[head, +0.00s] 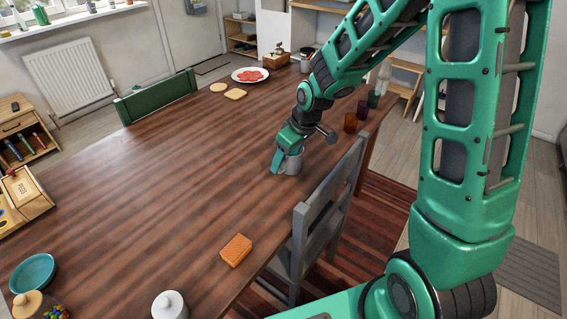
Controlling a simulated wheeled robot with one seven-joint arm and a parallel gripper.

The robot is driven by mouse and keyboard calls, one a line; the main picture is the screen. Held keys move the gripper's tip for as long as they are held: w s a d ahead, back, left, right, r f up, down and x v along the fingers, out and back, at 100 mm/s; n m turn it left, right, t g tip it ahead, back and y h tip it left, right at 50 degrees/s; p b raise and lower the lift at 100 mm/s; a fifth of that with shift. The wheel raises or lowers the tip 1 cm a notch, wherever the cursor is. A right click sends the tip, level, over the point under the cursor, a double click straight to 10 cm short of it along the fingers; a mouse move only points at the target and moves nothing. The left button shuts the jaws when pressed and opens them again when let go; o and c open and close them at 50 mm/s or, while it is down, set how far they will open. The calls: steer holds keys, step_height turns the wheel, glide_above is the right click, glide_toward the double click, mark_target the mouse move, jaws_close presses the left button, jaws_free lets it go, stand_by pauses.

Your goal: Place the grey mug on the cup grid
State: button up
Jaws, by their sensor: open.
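The grey mug (294,164) stands on the wooden table, near its right edge. My gripper (285,161) is open and low over the table at the mug. One teal finger shows on the mug's left side; the other finger is hidden, and I cannot tell whether either touches the mug. An orange slab with a grid pattern (236,250) lies flat near the table's front right edge. It may be the cup grid, but I cannot tell for sure.
The table (170,170) is clear between mug and orange slab. A grey chair (318,220) stands against the right edge. Coloured glasses (351,122) and a plate of red slices (250,75) are farther back. A white lidded jar (169,306) and teal bowl (33,272) are in front.

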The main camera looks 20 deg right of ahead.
steer(key=v, duration=0.8)
steer(key=shift+r, duration=0.2)
steer(key=shift+d, duration=0.1)
